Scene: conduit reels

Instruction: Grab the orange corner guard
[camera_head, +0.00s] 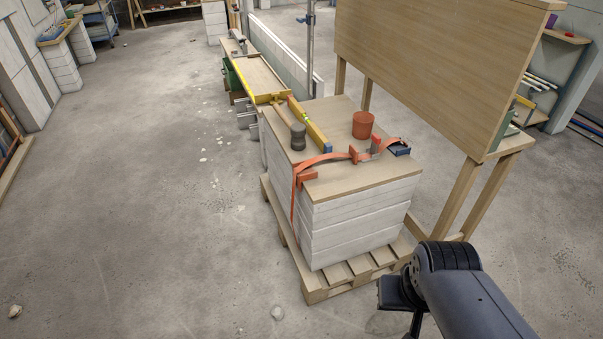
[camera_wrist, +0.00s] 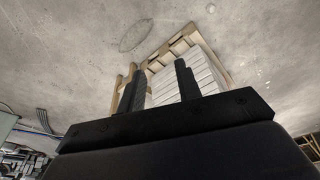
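A stack of white blocks (camera_head: 350,221) on a wooden pallet (camera_head: 362,270) has a wooden board (camera_head: 335,112) on top. An orange L-shaped corner guard (camera_head: 366,153) lies on the board toward its right side. A second orange corner piece (camera_head: 306,176) sits at the board's front left edge, by an orange strap (camera_head: 327,159). My gripper (camera_head: 400,305) is low at the front right, apart from the stack. In the wrist view my gripper (camera_wrist: 158,75) has its two fingers apart with nothing between them; the stack (camera_wrist: 202,68) shows beyond. No corner guard is recognisable there.
On the board are a red-orange cylinder (camera_head: 363,125), a dark-headed mallet (camera_head: 298,137), a yellow level (camera_head: 311,128) and a dark blue ratchet (camera_head: 399,150). A large wooden panel (camera_head: 435,70) stands behind right. Floor at left is mostly clear.

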